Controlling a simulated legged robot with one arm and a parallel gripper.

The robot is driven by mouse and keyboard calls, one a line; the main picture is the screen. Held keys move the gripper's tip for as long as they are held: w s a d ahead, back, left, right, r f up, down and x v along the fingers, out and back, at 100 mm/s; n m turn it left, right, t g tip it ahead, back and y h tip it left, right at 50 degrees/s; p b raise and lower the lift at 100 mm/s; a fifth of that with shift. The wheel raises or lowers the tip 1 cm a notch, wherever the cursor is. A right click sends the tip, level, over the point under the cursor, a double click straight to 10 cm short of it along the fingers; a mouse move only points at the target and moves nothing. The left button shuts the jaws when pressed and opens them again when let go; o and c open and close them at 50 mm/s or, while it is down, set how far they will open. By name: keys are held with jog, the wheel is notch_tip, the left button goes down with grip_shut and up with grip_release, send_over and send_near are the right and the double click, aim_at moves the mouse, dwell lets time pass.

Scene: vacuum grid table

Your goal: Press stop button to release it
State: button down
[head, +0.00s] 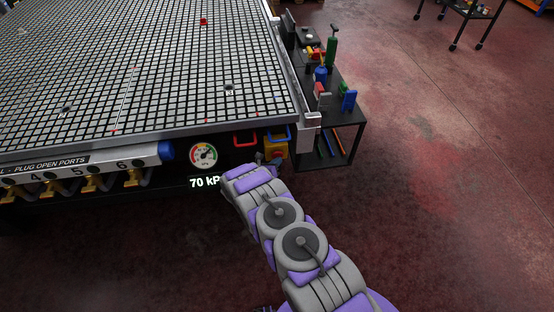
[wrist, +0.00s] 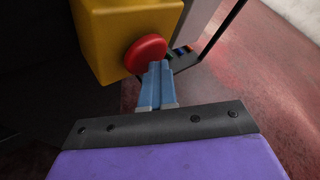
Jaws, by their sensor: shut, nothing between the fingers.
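The stop button is a round red cap (wrist: 145,52) on the face of a yellow box (wrist: 105,35) in the wrist view. In the head view the yellow box (head: 277,148) sits under the table's front right corner, and my arm hides part of it. My gripper (wrist: 158,66) is shut and empty, its blue fingers together. The fingertips are at the lower right edge of the red cap, touching it or very close; I cannot tell which. In the head view my gripper is at the box, mostly hidden behind my wrist.
The grid table (head: 120,75) fills the left. A pressure gauge (head: 203,155) reads 70 kP on the part visible. A red handle (head: 245,138) and a blue handle are beside the box. A black tool cart (head: 345,118) stands right of the corner. Open red floor (head: 440,190) lies further right.

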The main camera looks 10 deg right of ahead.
jog(key=shift+w+a+r, duration=0.1)
jog(key=shift+w+r, duration=0.3)
jog(key=shift+w, duration=0.05)
jog(key=shift+w+r, duration=0.15)
jog(key=shift+w, duration=0.1)
jog(key=shift+r, duration=0.1)
dwell(0.5)
jog(key=s+f+p, duration=0.1)
jog(key=s+p, duration=0.3)
jog(key=s, duration=0.2)
jog(key=shift+s, duration=0.3)
dwell(0.4)
